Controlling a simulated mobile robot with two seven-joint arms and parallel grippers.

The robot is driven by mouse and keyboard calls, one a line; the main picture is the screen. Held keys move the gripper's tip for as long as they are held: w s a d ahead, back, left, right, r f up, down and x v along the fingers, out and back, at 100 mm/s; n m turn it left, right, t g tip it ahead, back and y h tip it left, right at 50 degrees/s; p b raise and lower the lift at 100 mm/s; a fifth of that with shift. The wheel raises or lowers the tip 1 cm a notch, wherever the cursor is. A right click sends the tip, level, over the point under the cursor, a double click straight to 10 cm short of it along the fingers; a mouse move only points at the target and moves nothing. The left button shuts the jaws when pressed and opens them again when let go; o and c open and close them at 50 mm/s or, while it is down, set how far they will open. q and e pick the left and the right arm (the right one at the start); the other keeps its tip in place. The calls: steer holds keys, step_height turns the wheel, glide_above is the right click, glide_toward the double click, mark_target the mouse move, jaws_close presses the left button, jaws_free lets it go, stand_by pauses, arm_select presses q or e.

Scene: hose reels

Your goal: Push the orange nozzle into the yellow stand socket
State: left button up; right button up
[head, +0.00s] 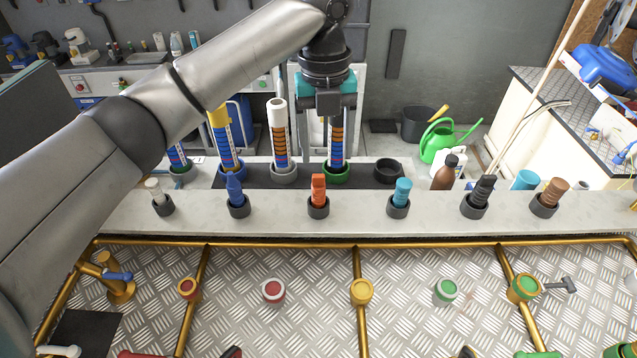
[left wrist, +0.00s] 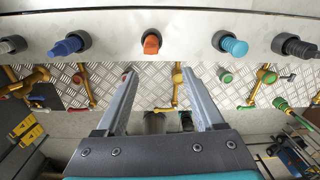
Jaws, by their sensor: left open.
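The orange nozzle (head: 318,188) stands upright in a dark round holder on the grey ledge, between a blue and a cyan one. It also shows in the left wrist view (left wrist: 151,42), beyond my fingertips. A yellow round socket (head: 361,291) sits on a gold pipe over the metal tread plate, below and to the right of the nozzle. My right gripper is not seen.
White, blue (head: 236,188), cyan (head: 402,191), black and brown nozzles stand along the ledge (head: 280,220). Striped tubes stand behind it. Red (head: 188,289), green (head: 446,291) and other sockets flank the yellow one.

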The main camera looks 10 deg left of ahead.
mark_target(319, 185)
arm_select(q)
steer(key=shift+m, duration=0.5)
steer(key=f, duration=0.2)
steer(key=w+a+f, duration=0.1)
steer(key=f, duration=0.1)
steer(key=a+f, duration=0.1)
steer(key=f, duration=0.1)
steer(key=shift+w+f, duration=0.15)
steer(key=shift+w, duration=0.2)
steer(key=shift+s+d+f, duration=0.1)
steer(key=shift+s+f, duration=0.05)
steer(key=shift+f, duration=1.25)
steer(key=shift+s+d+f, duration=0.1)
steer(key=shift+f, duration=1.25)
jaws_close()
